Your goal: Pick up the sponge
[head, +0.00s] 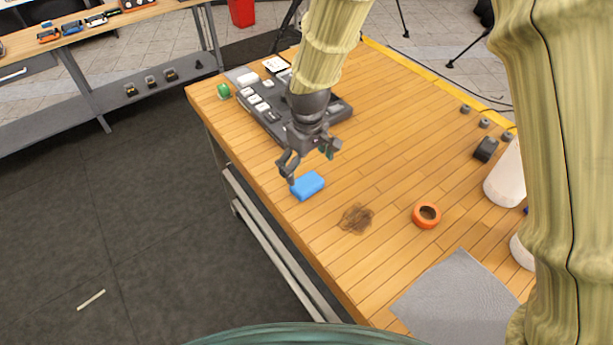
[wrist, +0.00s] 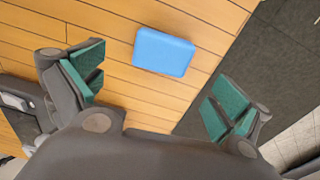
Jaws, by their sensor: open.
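The sponge (head: 308,186) is a blue block lying on the wooden table near its left edge in the head view. In the wrist view the sponge (wrist: 163,52) lies beyond the fingertips, between the lines of the two fingers. My gripper (head: 310,164) is just above and behind the sponge in the head view, apart from it as far as I can tell. In the wrist view my gripper (wrist: 158,88) is open and empty, its green finger pads spread wide. Nothing hides the sponge in the wrist view.
A grey tray of small items (head: 340,108) lies behind my gripper, with a green object (head: 223,91) at its left. A brown stain (head: 357,219), an orange tape roll (head: 426,215) and a grey cloth (head: 455,295) are nearer. The table edge (head: 262,185) runs close by the sponge.

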